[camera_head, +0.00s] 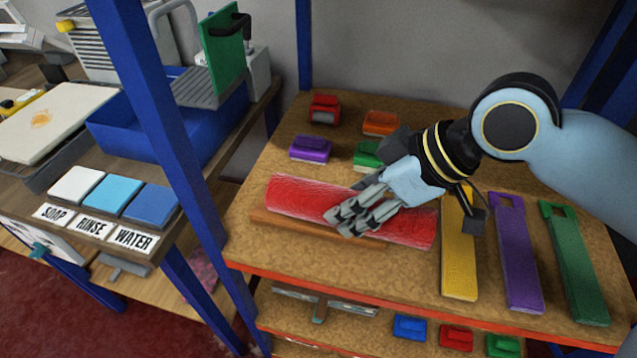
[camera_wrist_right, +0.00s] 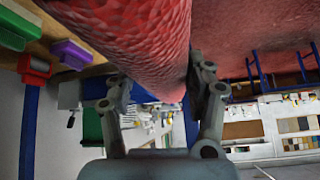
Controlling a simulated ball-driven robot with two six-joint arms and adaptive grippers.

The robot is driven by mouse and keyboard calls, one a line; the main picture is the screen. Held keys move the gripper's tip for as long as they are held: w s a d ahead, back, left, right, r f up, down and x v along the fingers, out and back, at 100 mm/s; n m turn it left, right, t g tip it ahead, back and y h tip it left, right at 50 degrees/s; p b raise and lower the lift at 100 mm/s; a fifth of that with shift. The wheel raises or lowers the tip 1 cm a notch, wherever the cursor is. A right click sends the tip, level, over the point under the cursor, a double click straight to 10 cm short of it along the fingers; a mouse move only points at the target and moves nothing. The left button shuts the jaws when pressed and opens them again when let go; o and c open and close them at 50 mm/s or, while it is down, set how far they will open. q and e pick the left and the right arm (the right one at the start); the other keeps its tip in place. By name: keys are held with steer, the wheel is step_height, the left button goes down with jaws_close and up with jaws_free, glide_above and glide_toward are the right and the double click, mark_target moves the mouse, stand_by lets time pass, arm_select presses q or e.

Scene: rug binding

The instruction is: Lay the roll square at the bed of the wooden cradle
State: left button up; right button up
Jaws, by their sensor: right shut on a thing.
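The red roll (camera_head: 300,202) lies lengthwise along the low brown wooden cradle (camera_head: 268,218) on the shelf. Cradle wood shows along the roll's front side; the rest of the cradle is hidden. My right gripper (camera_head: 350,218) is shut on the roll near its middle, coming from the upper right. In the right wrist view the roll (camera_wrist_right: 135,30) runs between the two fingers (camera_wrist_right: 160,95) of this gripper. I cannot tell whether the roll touches the cradle bed. My left gripper is not in view.
Behind the roll stand red (camera_head: 324,109), orange (camera_head: 380,122), purple (camera_head: 311,149) and green (camera_head: 368,154) blocks. Yellow (camera_head: 460,260), purple (camera_head: 516,255) and green (camera_head: 575,265) long-handled tools lie right of it. A blue post (camera_head: 170,140) rises at left.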

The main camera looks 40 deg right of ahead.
steer(key=shift+s+r, duration=0.35)
steer(key=shift+r, duration=0.05)
steer(key=shift+w+d+f, duration=0.15)
steer(key=shift+f, duration=0.15)
steer(key=w+f+b, duration=0.2)
steer(key=w+b, duration=0.1)
steer(key=w+d+f+b, duration=0.1)
steer(key=w+f+b, duration=0.1)
steer(key=w+b, duration=0.2)
steer(key=w+d+f+b, duration=0.1)
steer(key=w+f+b, duration=0.1)
steer(key=w+b, duration=0.1)
steer(key=shift+w+d+f+b, duration=0.1)
steer(key=shift+w+f+b, duration=0.3)
steer(key=shift+b, duration=0.25)
step_height(320, 180, down, 4)
steer(key=b, duration=0.4)
steer(key=shift+b, duration=0.4)
steer(key=shift+r, duration=0.15)
steer(key=shift+f, duration=0.2)
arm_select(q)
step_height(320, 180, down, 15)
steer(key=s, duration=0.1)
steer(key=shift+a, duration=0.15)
arm_select(e)
steer(key=o, duration=1.4)
steer(key=shift+c, duration=0.2)
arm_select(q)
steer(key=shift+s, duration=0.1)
